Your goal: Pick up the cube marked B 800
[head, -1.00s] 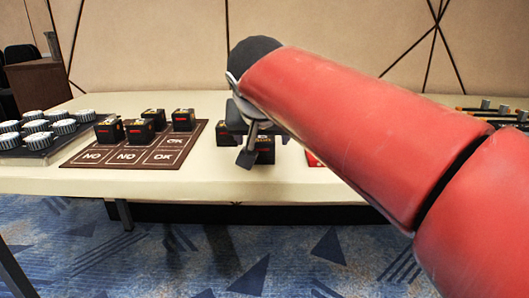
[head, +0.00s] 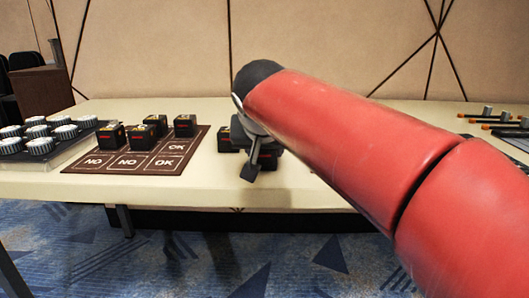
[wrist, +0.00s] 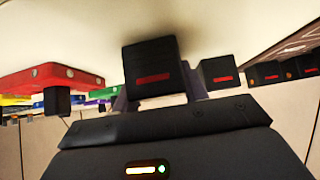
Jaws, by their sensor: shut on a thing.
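My gripper (head: 257,158) is over the table just right of the brown mat, partly hidden by my own red arm. In the wrist view my gripper (wrist: 158,94) is shut on a black cube (wrist: 153,62) with a red label, its fingers on either side. The held cube shows in the head view (head: 268,158) under the gripper. Its marking is too small to read, so I cannot tell whether it is B 800. Another black cube (head: 226,141) stands close to its left, and a similar one shows in the wrist view (wrist: 217,73).
A brown mat (head: 172,160) with NO and OK squares carries several black cubes. A board of white-rimmed round pieces (head: 40,145) is at far left. The wrist view shows a red piece (wrist: 52,80) and coloured ones beside it. Bare table (head: 205,180) lies in front.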

